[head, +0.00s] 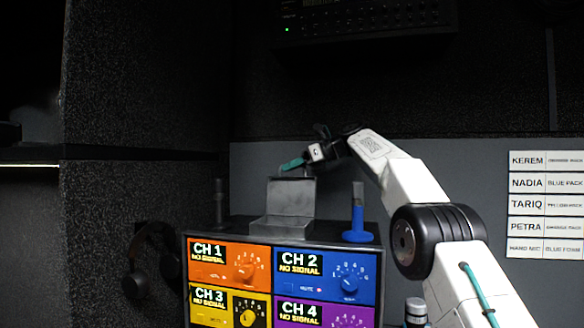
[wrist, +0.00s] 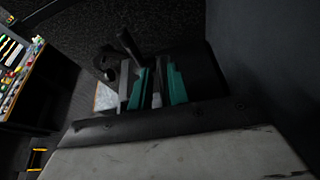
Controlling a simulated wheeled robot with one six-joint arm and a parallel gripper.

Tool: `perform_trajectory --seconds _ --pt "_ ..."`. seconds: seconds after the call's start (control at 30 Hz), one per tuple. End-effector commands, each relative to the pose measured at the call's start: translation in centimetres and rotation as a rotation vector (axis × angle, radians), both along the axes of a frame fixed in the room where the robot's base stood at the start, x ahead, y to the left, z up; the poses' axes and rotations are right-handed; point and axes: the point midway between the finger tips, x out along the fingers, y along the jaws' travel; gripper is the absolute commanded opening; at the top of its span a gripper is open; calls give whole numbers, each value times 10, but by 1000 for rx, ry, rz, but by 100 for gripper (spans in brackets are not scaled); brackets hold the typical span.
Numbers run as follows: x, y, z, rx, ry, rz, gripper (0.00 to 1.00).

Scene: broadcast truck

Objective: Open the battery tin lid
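The battery tin (head: 288,230) is a grey metal box on top of the channel rack in the head view. Its lid (head: 294,197) stands up, roughly upright, at the back of the box. The inside of the tin is hidden.
The channel rack (head: 286,250) has coloured panels. A blue stand with a grey top (head: 358,222) is right of the tin, close to my arm. Headphones (head: 150,262) hang at the left. Name labels (head: 545,205) are on the right wall. A dark equipment unit (head: 365,18) is overhead.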

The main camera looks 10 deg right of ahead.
Motion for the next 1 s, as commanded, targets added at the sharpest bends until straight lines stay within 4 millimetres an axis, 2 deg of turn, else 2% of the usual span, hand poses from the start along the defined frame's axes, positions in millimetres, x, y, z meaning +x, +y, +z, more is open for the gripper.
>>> perform_trajectory --seconds 0.13,0.5,0.67,1.0 --pt "-5 -10 5 0 -2 -2 18" --pt "-27 -58 26 0 1 0 18" --pt "-30 -65 29 0 0 0 18" --pt "-30 -65 29 0 0 0 18"
